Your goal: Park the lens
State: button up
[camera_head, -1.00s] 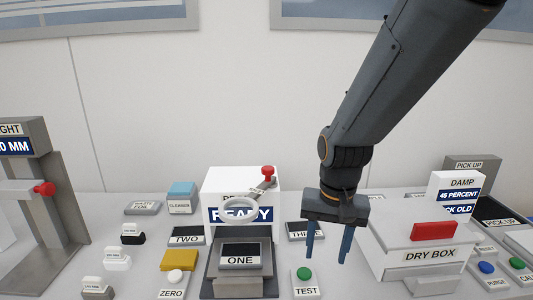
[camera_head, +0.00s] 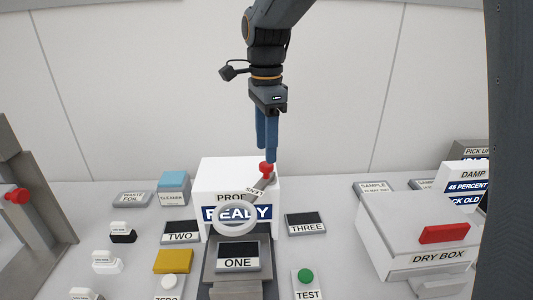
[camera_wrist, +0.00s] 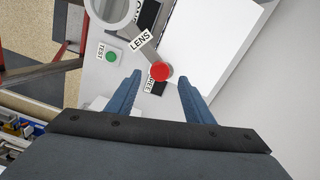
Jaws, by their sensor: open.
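The lens (camera_head: 234,216) is a light grey ring on a short arm labelled LENS, with a red knob (camera_head: 266,169) at the arm's far end. It hangs in front of the white READY box (camera_head: 206,184), over the plate marked ONE (camera_head: 238,257). In the wrist view the ring (camera_wrist: 111,8) is at the top, partly cut off, and the red knob (camera_wrist: 161,71) lies between and beyond the fingertips. My gripper (camera_head: 267,160) points down at the knob, its blue fingers apart with nothing held; in the wrist view the open fingers (camera_wrist: 161,77) flank the knob's line.
Plates TWO (camera_head: 181,232) and THREE (camera_head: 305,224) flank the box. A green TEST button (camera_head: 306,276) is in front. The DRY BOX (camera_head: 410,237) with a red handle stands at right. A yellow block (camera_head: 173,261) and a blue-topped cleaner box (camera_head: 173,188) are at left.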

jog(key=shift+f+p, duration=0.45)
jog(key=shift+f, duration=1.6)
grip_shut()
